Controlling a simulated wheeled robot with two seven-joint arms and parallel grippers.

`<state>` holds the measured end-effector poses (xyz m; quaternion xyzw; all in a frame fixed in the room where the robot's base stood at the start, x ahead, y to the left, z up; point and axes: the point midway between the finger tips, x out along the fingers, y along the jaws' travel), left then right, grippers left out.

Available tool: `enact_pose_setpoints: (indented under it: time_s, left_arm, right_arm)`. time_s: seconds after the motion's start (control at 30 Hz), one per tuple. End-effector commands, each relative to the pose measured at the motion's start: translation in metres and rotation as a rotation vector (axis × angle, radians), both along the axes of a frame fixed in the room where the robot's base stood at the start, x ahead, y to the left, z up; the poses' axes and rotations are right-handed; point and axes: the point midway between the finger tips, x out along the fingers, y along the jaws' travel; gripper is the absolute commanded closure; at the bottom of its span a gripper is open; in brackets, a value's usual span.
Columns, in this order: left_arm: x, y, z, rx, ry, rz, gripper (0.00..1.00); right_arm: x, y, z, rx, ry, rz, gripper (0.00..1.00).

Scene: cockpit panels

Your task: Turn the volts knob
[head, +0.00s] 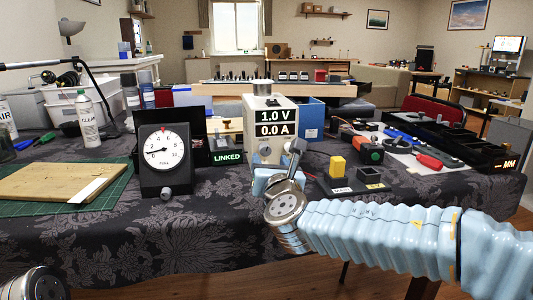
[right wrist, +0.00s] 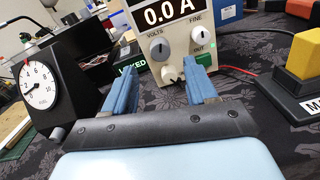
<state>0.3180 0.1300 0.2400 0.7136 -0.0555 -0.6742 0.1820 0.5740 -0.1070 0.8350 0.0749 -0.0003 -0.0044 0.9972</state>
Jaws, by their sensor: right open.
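The power supply (head: 250,112) is a pale box on the table, with a display reading 1.0 V and 0.0 A. In the right wrist view, the volts knob (right wrist: 160,49) is a grey round knob with a white mark, below the word VOLTS at the left of the panel. My right gripper (right wrist: 166,62) is open and empty, its two blue fingers pointing at the lower panel. The volts knob shows between and just above the fingertips; I cannot tell any contact. In the head view my right arm covers part of the panel. My left gripper is not in view.
A fine knob (right wrist: 199,32) sits right of the volts knob, and a white lower knob (right wrist: 172,75) shows between the fingers. A fuel gauge (head: 163,155) stands to the left. A yellow switch block (head: 338,166) and black trays (head: 455,147) stand to the right.

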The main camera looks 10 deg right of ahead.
Motion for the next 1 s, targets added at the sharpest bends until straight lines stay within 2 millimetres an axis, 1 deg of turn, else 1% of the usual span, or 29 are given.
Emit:
enact_pose_setpoints:
  time_s: [0.03,0.1,0.2,0.3,0.43,0.67,0.77,1.0]
  left_arm:
    - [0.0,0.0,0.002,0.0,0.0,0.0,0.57]
    - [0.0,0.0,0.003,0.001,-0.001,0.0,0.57]
    - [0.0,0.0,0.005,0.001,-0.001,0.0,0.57]
    - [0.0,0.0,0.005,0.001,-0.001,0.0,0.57]
    - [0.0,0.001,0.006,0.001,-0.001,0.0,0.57]
    - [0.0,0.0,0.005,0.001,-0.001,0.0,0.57]
    - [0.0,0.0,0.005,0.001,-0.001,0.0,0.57]
    - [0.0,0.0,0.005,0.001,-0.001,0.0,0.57]
  right_arm:
    - [0.011,0.0,0.0,0.0,0.002,-0.002,0.43]
    - [0.025,0.0,0.001,0.001,0.001,-0.001,0.43]
    - [0.04,-0.001,0.001,0.001,0.001,-0.002,0.43]
    - [0.05,-0.001,0.0,0.002,0.001,-0.001,0.43]
    - [0.056,-0.001,0.0,0.003,0.0,-0.001,0.43]
    - [0.056,-0.001,0.0,0.003,0.0,0.0,0.43]
    - [0.056,-0.001,0.0,0.003,0.0,-0.001,0.57]
    - [0.056,-0.001,0.0,0.003,0.0,0.0,0.94]
